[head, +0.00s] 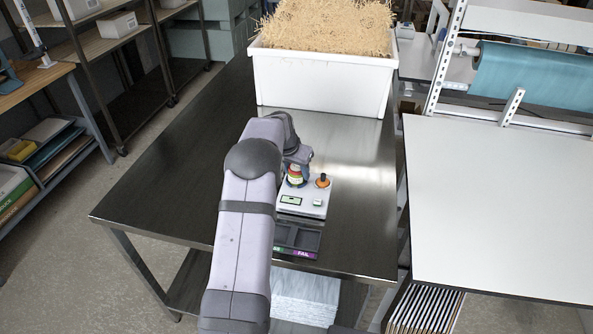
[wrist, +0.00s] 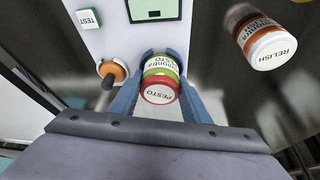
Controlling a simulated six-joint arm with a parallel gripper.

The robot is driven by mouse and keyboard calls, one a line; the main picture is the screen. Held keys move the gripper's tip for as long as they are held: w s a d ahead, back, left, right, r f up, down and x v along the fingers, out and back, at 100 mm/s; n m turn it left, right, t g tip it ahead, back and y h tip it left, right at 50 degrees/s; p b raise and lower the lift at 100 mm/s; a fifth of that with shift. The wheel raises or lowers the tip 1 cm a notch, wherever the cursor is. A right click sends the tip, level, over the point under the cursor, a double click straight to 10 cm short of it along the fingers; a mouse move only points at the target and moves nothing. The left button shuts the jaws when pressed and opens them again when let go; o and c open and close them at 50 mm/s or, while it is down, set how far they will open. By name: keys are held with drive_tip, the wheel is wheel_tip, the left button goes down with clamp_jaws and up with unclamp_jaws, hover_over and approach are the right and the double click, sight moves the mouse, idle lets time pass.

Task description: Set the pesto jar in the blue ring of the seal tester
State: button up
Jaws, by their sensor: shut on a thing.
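In the head view the jar (head: 295,176) appears upright over the back left part of the white seal tester (head: 316,210), beside the orange knob. The tester also shows in the wrist view (wrist: 105,38).
The tester has an orange knob (wrist: 112,72), a TEST button (wrist: 88,18) and a display (wrist: 153,8). A relish jar (wrist: 262,38) stands right of it in the wrist view. A dark tray marked FAIL (head: 298,238) lies in front. A white bin of straw (head: 320,85) stands behind.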

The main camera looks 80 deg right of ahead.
drive_tip(key=o, duration=1.3)
drive_tip(key=shift+r, duration=0.1)
drive_tip(key=shift+r+p, duration=2.5)
drive_tip(key=shift+r, duration=1.4)
drive_tip(key=shift+w, duration=0.1)
